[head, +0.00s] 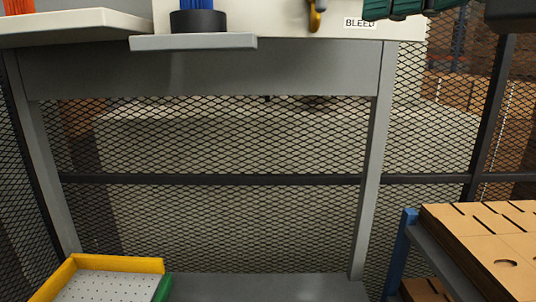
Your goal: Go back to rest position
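Neither of my grippers can be made out in the head view. A dark block (510,14) cuts into the top right corner, and I cannot tell what it is. The task names no object. The grey metal bench frame (205,70) fills the upper middle, with a pale panel (280,22) above it carrying a "BLEED" label (360,23).
Wire mesh fencing (230,215) stands behind the frame. A black cup-shaped base with blue bristles (198,20) sits on a small ledge (195,42). A yellow-and-green-edged tray (110,286) is at lower left; stacked tan slotted sheets (490,245) are at lower right.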

